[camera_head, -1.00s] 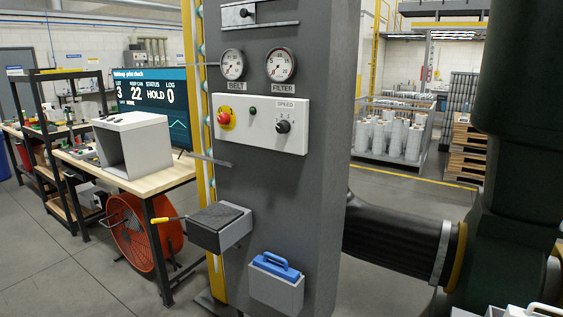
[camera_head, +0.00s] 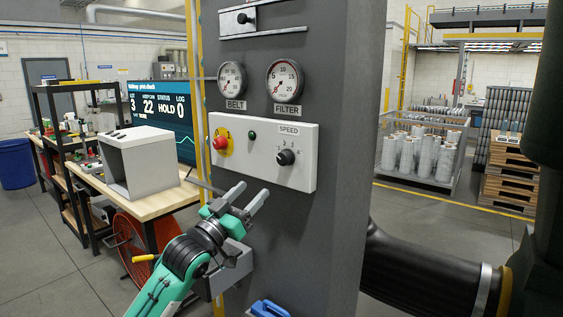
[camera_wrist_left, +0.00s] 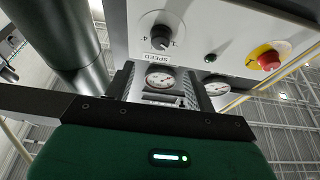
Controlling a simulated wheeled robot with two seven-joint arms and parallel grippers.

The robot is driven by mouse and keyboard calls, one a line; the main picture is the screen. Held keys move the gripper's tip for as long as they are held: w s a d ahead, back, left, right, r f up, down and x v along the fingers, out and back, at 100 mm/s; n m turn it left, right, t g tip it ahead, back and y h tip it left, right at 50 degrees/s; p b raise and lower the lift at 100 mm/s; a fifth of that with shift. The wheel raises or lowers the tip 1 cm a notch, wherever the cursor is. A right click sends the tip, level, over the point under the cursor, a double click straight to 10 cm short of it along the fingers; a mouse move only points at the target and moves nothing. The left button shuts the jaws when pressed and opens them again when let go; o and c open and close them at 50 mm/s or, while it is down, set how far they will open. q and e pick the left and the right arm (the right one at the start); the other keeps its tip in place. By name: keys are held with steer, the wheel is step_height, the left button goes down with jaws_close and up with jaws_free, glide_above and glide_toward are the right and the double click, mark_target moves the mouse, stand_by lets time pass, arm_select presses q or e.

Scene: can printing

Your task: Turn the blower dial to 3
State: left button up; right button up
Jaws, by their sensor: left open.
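The blower dial (camera_head: 285,157) is a black knob under the SPEED label on the white control panel (camera_head: 240,171). Small numbers ring it; its exact setting is too small to read. In the left wrist view the dial (camera_wrist_left: 160,37) shows upside down beyond the fingers. My left gripper (camera_head: 249,196) is open and empty, below and left of the dial and apart from it. Its fingers point up and right toward the panel. It also shows in the left wrist view (camera_wrist_left: 162,92). My right gripper is out of view.
A red stop button (camera_head: 220,143) on yellow and a small green button (camera_head: 252,135) sit left of the dial. BELT (camera_head: 231,78) and FILTER (camera_head: 285,80) gauges are above the panel. A blue-handled box (camera_head: 268,309) is low on the column. A workbench (camera_head: 160,203) stands at left.

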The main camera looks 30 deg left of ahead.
mark_target(282, 161)
arm_select(q)
steer(key=p+x, duration=0.4)
steer(key=x, duration=0.8)
steer(key=shift+a+f, duration=0.1)
steer(key=shift+w+p, duration=0.3)
steer(key=shift+w, duration=0.15)
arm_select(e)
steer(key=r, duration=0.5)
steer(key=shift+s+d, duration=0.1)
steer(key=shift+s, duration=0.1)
arm_select(q)
steer(key=c, duration=0.8)
